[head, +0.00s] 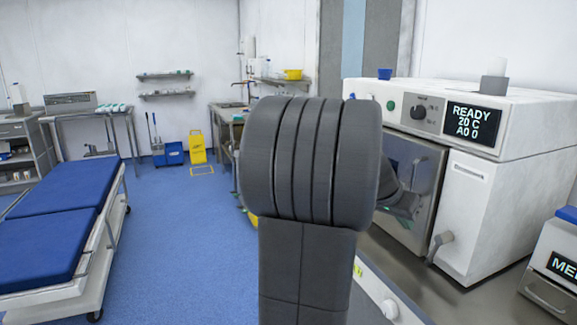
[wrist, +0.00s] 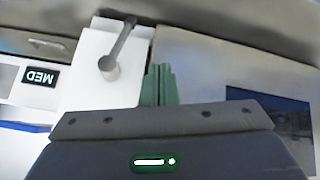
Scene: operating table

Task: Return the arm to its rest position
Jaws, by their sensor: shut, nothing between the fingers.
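My arm stands large and grey in the middle of the head view and hides part of the scene behind it. My gripper (head: 404,211) shows only in part to the right of the arm, in front of the white machine's steel door (head: 429,205). In the wrist view the green fingers of my gripper (wrist: 158,86) are together with nothing between them. Beyond them in that view are a white surface and a grey lever handle (wrist: 118,48).
The white machine (head: 483,205) on the steel counter at right reads "READY 20 C A0 0". A box marked "MED" (head: 552,265) stands at far right. A blue-padded bed (head: 55,225) is at left. Blue floor (head: 175,250) lies open between the bed and my arm.

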